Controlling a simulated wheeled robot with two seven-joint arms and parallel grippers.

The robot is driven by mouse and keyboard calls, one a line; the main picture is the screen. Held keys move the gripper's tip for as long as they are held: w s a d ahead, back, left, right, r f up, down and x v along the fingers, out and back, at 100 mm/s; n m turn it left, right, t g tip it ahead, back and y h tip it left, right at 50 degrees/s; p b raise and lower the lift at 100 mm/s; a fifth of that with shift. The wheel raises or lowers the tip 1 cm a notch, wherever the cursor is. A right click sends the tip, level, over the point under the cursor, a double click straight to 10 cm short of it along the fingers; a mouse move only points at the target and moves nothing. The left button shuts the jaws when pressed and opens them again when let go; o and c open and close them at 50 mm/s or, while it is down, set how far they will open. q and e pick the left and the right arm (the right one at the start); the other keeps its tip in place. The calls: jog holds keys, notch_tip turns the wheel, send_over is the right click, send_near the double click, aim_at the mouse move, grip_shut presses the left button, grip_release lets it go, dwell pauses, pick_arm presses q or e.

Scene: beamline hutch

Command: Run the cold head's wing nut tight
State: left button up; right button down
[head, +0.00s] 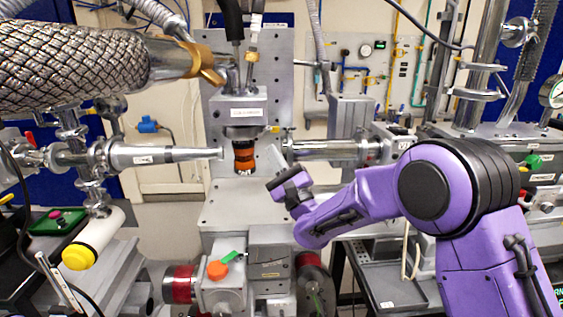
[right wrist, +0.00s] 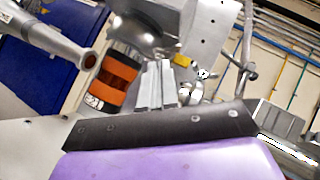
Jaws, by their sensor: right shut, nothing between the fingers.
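The cold head (head: 238,110) is a grey labelled block on an upright plate in the middle of the head view. Below it hangs an orange and black cylinder (head: 244,157), which also shows in the right wrist view (right wrist: 115,80) with a silvery end piece. I cannot make out a wing nut for certain. My right gripper (head: 279,180) is just right of and below the cylinder, apart from it. In the right wrist view its grey fingers (right wrist: 155,82) are together and empty, beside the cylinder. My left gripper is not in view.
A tapered metal nozzle (head: 180,154) points at the cylinder from the left, and a metal tube (head: 335,150) from the right. A braided hose (head: 75,70) crosses the upper left. A grey ledge (head: 240,210) lies below the cylinder, above a block with an orange knob (head: 217,270).

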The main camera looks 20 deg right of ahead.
aim_at(261, 136)
jog(key=shift+p+x, duration=0.35)
jog(key=shift+x, duration=1)
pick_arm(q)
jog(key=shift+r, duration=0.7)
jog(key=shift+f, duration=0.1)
pick_arm(e)
jog(key=m+h+b, duration=0.1)
jog(key=m, duration=0.1)
jog(key=m+t+h+b, duration=0.1)
jog(key=h+b, duration=0.1)
jog(key=a+m+t+h+b, duration=0.1)
jog(key=m+b, duration=0.1)
jog(key=shift+w+f+m+h, duration=0.15)
jog(key=shift+f+m+h, duration=0.15)
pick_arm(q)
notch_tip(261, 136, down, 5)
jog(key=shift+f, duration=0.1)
pick_arm(e)
jog(key=shift+a+r, duration=0.15)
jog(key=shift+r, duration=0.15)
